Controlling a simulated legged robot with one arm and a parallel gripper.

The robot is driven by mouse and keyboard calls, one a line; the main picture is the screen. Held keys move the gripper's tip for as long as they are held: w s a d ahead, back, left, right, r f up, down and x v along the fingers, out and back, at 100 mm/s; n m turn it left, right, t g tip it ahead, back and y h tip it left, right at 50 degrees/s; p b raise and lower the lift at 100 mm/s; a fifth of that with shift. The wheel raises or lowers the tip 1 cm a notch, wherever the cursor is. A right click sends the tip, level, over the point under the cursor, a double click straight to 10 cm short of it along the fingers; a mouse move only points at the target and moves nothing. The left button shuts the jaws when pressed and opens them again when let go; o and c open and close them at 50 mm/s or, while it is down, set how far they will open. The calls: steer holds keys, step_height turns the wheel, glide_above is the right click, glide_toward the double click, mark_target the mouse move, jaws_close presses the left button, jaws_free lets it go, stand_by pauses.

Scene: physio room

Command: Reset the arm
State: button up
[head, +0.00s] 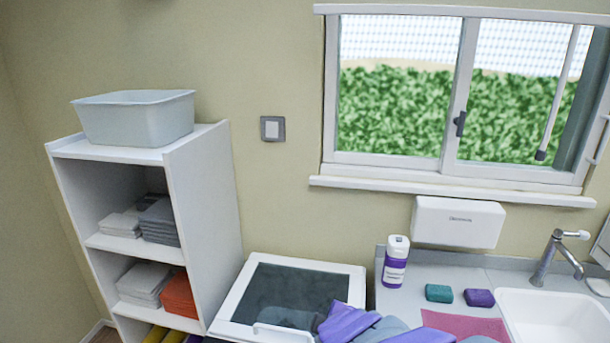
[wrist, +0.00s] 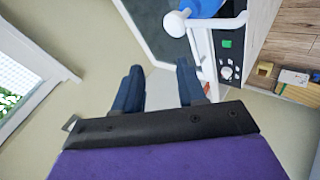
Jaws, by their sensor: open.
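My gripper (wrist: 160,86) shows in the wrist view with its two dark blue fingers apart. Nothing is held between them; a pale surface shows in the gap. A purple part of my arm fills the bottom of that view. In the head view, purple and grey-blue shapes at the bottom edge look like my folded arm, in front of the white appliance and counter. The fingertips cannot be made out there.
A white shelf unit (head: 213,190) with folded cloths stands left, a grey tub (head: 137,118) on top. A white appliance (head: 356,290) with a dark lid is beside it. The counter (head: 440,271) holds a purple-labelled bottle (head: 395,262), two small blocks and a sink (head: 560,318).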

steer(key=s+d+f+m+g+h, duration=0.2)
steer(key=s+d+m+g, duration=0.55)
steer(key=s, duration=0.65)
steer(key=s+d+m+g+y, duration=0.1)
steer(key=s+m+g, duration=0.2)
steer(key=s, duration=1.2)
steer(key=m, duration=0.3)
steer(key=shift+d+r, duration=0.25)
steer(key=shift+r, duration=0.15)
